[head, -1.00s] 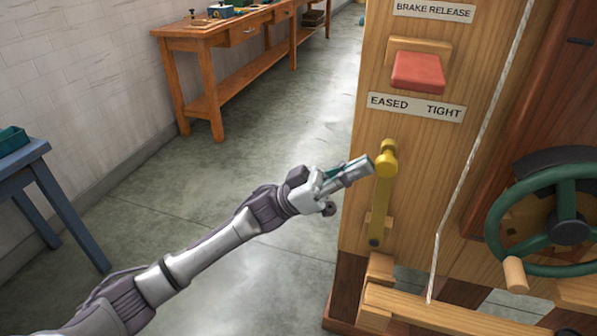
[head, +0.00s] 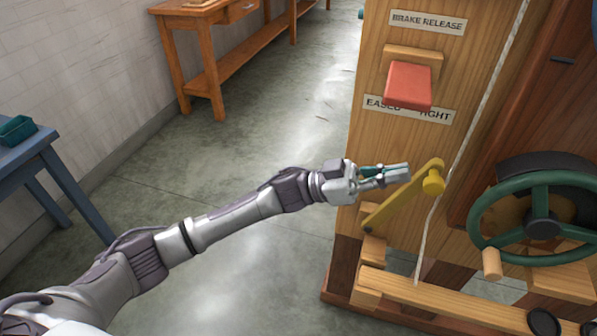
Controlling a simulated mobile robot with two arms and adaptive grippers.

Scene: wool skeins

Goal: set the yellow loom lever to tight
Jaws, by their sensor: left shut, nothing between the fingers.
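The yellow lever (head: 400,203) is on the front of the wooden loom post. It leans to the right, with its knob (head: 433,181) at the upper right end, on the side of the word TIGHT on the label (head: 434,115). The red brake release block (head: 408,86) hides part of that label. My left gripper (head: 409,174) is shut and empty, its fingertips just left of the lever's upper end. I cannot tell whether they touch it. My right gripper is not in view.
A green handwheel (head: 543,225) with a wooden handle is at the right. A pale rope (head: 462,155) runs down behind the lever knob. A wooden beam (head: 450,307) juts out low in front. Open floor (head: 270,150) lies to the left, with a blue table (head: 45,165) beyond.

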